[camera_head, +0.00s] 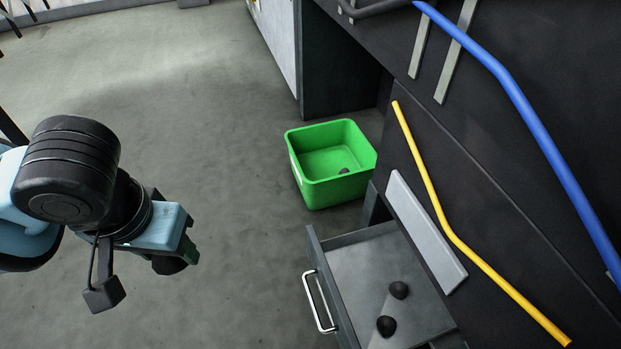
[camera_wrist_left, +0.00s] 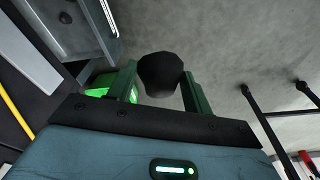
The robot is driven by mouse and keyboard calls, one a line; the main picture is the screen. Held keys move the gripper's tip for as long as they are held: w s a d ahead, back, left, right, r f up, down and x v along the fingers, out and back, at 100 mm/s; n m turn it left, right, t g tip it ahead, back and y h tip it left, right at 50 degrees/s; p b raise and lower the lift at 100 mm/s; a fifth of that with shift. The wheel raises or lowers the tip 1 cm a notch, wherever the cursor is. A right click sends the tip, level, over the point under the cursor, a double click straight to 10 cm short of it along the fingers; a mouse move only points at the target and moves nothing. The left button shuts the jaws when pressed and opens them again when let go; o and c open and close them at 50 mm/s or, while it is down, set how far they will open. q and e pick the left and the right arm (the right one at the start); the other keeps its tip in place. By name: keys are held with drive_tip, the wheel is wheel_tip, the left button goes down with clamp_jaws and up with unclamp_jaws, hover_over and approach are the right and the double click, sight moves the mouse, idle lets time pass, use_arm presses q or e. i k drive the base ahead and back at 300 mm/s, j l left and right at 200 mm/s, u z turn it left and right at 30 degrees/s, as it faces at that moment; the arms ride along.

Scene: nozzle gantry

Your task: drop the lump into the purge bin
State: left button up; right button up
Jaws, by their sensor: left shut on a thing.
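My left gripper (camera_head: 188,252) is at the lower left of the head view, out over the floor. It is shut on a dark, rounded lump (camera_wrist_left: 158,75), which sits between its two green fingers in the left wrist view. The purge bin (camera_head: 345,191) is an open green box on the floor in the middle of the head view, right of and beyond the gripper. One small dark lump (camera_head: 344,171) lies inside it. The bin also shows partly behind a finger in the left wrist view (camera_wrist_left: 98,92). My right gripper is out of view.
A pulled-out grey drawer (camera_head: 350,238) holds two dark lumps (camera_head: 399,290) (camera_head: 386,326) and stands in front of the bin. A dark cabinet wall with a yellow pipe (camera_head: 432,195) and a blue pipe (camera_head: 525,105) fills the right. The floor between gripper and bin is clear.

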sight(327, 175)
drive_tip(key=k, duration=0.7)
drive_tip(key=z, duration=1.85)
drive_tip(key=j+z, duration=0.1)
drive_tip(key=z, duration=0.15)
drive_tip(key=j, duration=1.55)
drive_tip(key=i+j, duration=0.1)
drive_tip(key=j, duration=1.45)
